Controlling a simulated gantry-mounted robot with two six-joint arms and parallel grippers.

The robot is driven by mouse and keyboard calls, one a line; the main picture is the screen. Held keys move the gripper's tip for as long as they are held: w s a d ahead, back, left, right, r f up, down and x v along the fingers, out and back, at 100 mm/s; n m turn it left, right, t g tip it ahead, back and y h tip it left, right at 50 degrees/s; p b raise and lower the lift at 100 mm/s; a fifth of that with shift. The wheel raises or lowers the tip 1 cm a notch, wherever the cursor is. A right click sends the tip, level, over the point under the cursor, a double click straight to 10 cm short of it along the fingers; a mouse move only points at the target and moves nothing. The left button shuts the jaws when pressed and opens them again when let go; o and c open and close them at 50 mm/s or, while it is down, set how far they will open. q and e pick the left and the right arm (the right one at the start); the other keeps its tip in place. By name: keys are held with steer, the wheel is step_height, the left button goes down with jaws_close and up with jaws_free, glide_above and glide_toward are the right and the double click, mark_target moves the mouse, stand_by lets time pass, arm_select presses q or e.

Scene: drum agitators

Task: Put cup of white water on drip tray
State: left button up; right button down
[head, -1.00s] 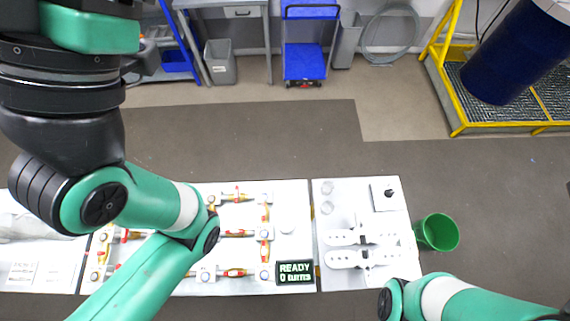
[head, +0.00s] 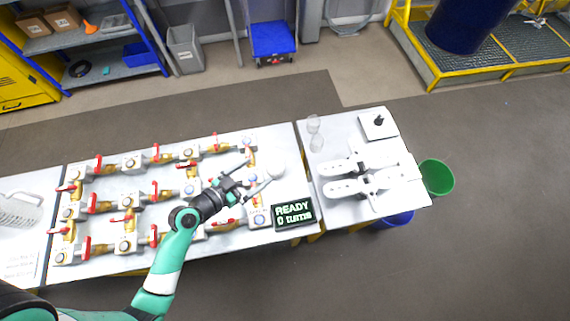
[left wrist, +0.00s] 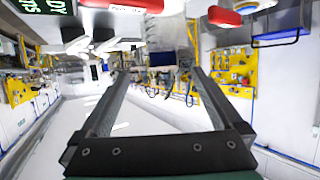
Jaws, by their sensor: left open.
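My left gripper (head: 259,171) is open, its two fingers spread above the right end of the pipe board. No held object shows between its fingers in the left wrist view (left wrist: 157,70). A pale round thing (head: 279,167) lies just beyond the fingertips; I cannot tell whether it is the drip tray or a cup. Two clear cups (head: 314,123) stand close together at the back left of the right-hand table, right of the gripper and apart from it. Whether either holds white water is too small to tell. My right gripper is not in view.
Pipes with red-handled valves (head: 156,153) cover the left table. A READY sign (head: 294,212) stands at its front right. White paddle-like parts (head: 352,188) and a plate with a black knob (head: 379,123) lie on the right table. A green bin (head: 436,177) stands beyond it.

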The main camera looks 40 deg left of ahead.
arm_select(q)
steer(key=shift+s+a+f, duration=0.15)
steer(key=shift+a+f, duration=0.1)
steer(key=shift+f, duration=0.2)
steer(key=shift+s+a+f, duration=0.15)
steer(key=shift+a+f, duration=0.1)
steer(key=shift+f, duration=0.2)
steer(key=shift+w+a+r, duration=0.15)
steer(key=shift+r, duration=0.05)
steer(key=shift+w, duration=0.25)
glide_toward(281, 153)
steer(key=w, duration=0.2)
steer(key=shift+w+d+f, duration=0.15)
steer(key=shift+d+f, duration=0.05)
steer(key=shift+d, duration=0.05)
steer(key=x, duration=0.4)
steer(key=shift+w+f, duration=0.1)
steer(key=shift+f, duration=0.25)
steer(key=c, duration=1.4)
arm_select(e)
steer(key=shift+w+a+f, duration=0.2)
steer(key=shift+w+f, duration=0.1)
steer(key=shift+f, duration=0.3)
arm_select(q)
steer(key=shift+r, duration=0.15)
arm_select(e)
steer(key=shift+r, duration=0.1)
